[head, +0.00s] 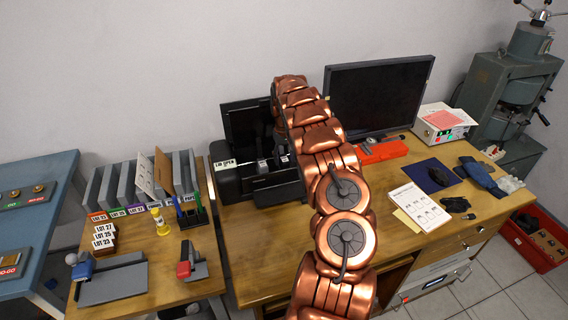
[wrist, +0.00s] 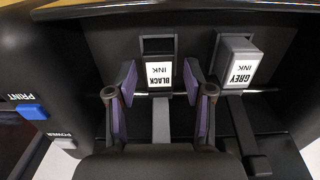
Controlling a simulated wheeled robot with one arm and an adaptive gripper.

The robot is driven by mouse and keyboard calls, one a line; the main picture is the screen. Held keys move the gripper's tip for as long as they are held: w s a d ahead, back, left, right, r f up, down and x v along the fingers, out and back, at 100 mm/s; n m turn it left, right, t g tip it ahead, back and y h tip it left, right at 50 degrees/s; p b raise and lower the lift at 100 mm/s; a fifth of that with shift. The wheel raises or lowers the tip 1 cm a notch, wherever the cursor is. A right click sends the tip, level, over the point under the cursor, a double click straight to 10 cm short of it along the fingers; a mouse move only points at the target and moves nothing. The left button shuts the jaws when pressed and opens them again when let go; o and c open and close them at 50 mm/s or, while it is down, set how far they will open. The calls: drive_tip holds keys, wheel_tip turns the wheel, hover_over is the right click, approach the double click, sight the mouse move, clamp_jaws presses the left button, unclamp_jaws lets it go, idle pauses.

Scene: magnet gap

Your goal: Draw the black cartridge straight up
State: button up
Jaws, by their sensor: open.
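The black cartridge (wrist: 159,73) has a white "BLACK INK" label and sits in a slot of the dark printer (wrist: 80,50) in the wrist view. My gripper (wrist: 160,84) is open, with one purple-padded finger on each side of the black cartridge. Gaps show between the fingers and the label, and I see no contact. In the head view the printer (head: 228,184) stands on the wooden desk with its lid raised. My arm covers part of the printer there, and I cannot make out my fingers.
A grey cartridge (wrist: 239,62) labelled "GREY INK" stands close to the right finger. Blue print button (wrist: 32,111) and a power button (wrist: 64,143) are on the left. A monitor (head: 378,95) stands right of my arm. An orange-red box (head: 381,152) lies before it.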

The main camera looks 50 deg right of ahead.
sight(284, 159)
drive_tip(key=c, duration=0.8)
drive_tip(key=shift+r, duration=3.6)
drive_tip(key=shift+c, duration=0.2)
